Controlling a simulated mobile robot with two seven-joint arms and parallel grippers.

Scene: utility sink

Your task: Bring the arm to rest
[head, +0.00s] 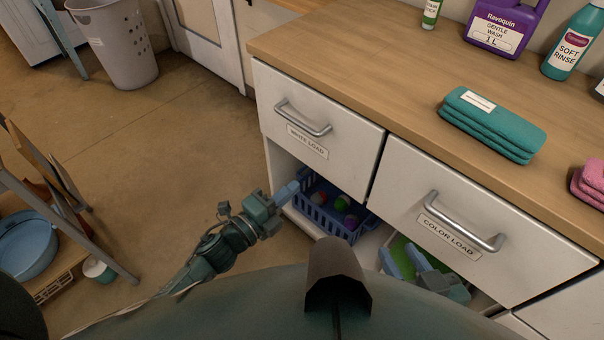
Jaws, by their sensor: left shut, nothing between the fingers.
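My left gripper (298,182) has light blue fingers and is shut and empty. Its tips are at the left end of the opening below the drawer labelled WHITE LOAD (308,140), close to a blue basket (318,214). I cannot tell whether they touch the basket. My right gripper (402,260) is at the opening below the drawer labelled COLOR LOAD (450,236). Its two blue fingers are apart, with something green (401,247) showing behind them. My body hides part of the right arm.
The blue basket holds several coloured balls. A wooden counter (340,55) above carries folded teal towels (492,122), pink towels (592,182) and bottles. The floor between is clear.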

